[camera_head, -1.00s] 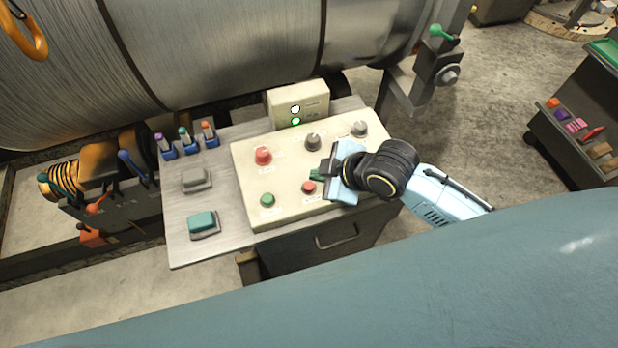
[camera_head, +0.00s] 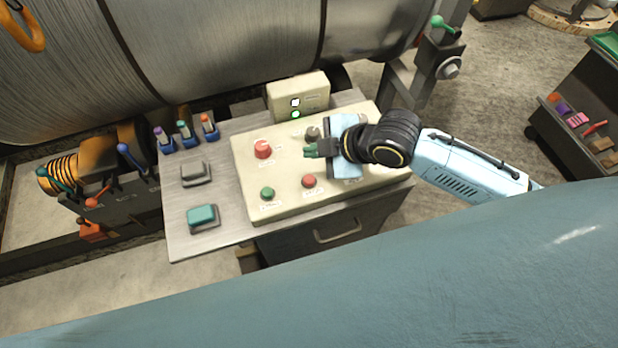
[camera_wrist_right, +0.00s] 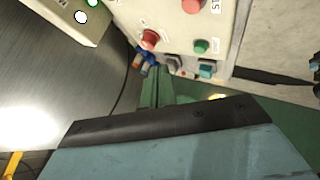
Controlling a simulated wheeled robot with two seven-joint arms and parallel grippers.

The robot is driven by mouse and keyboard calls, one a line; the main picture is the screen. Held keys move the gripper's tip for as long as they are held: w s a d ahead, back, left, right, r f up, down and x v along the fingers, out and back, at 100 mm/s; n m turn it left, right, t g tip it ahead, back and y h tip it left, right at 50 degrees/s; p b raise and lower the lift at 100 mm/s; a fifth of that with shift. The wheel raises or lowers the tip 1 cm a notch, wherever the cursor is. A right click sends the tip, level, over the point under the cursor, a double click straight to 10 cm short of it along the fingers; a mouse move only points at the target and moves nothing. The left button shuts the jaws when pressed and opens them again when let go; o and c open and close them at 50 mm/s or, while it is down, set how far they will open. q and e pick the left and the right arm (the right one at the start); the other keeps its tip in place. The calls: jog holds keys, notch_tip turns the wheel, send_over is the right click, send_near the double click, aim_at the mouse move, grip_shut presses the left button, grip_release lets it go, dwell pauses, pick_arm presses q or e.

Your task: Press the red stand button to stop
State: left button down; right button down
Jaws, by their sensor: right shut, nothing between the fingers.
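A beige control panel (camera_head: 285,195) carries two red buttons. The raised red button (camera_head: 262,149) is at its back left; the smaller red button (camera_head: 309,181) is near the front edge, right of a green button (camera_head: 267,194). In the right wrist view, the raised button (camera_wrist_right: 150,39) appears beyond the fingertips (camera_wrist_right: 157,84), and the smaller red button (camera_wrist_right: 191,5) is at the top. My left gripper is out of view.
A lamp box (camera_head: 298,96) with white and green lights stands behind the panel. A knob (camera_head: 312,133) is close to my gripper. Teal (camera_head: 202,215) and grey (camera_head: 196,173) switches and several small levers (camera_head: 186,134) are at left. A large drum (camera_head: 215,45) fills the back.

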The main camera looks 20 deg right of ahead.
jog(key=b, duration=0.6)
send_over(314, 180)
notch_tip(314, 180, down, 6)
jog(key=shift+f, duration=0.9)
jog(key=shift+f, duration=0.15)
dwell(0.8)
jog(key=shift+f, duration=0.25)
jog(key=shift+f, duration=0.55)
dwell(0.7)
jog(key=shift+r, duration=0.1)
jog(key=shift+r+p, duration=0.9)
jog(key=shift+p, duration=0.1)
